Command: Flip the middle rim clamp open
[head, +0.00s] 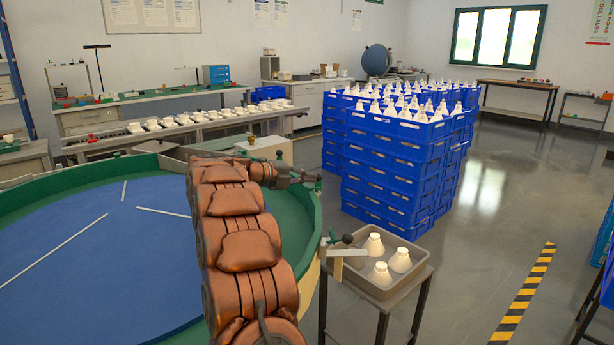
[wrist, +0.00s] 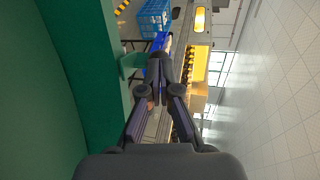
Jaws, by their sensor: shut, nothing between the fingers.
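The round blue-topped table (head: 90,270) with its green rim fills the left of the head view. My gripper (head: 308,178) reaches over the rim's far right side; its fingers look shut and empty. A small green part (head: 320,183), seemingly a rim clamp, is close to the fingertips, partly hidden by them. In the wrist view my gripper (wrist: 165,65) points along the green rim (wrist: 85,60), and a green clamp part (wrist: 130,64) is just left of the fingertips. I cannot tell whether they touch.
A grey tray (head: 403,284) with several white bulbs stands on a small table right of the rim. Stacked blue crates (head: 385,165) of bulbs stand behind it. A bench with a row of white cups (head: 190,120) is at the back. Open floor lies to the right.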

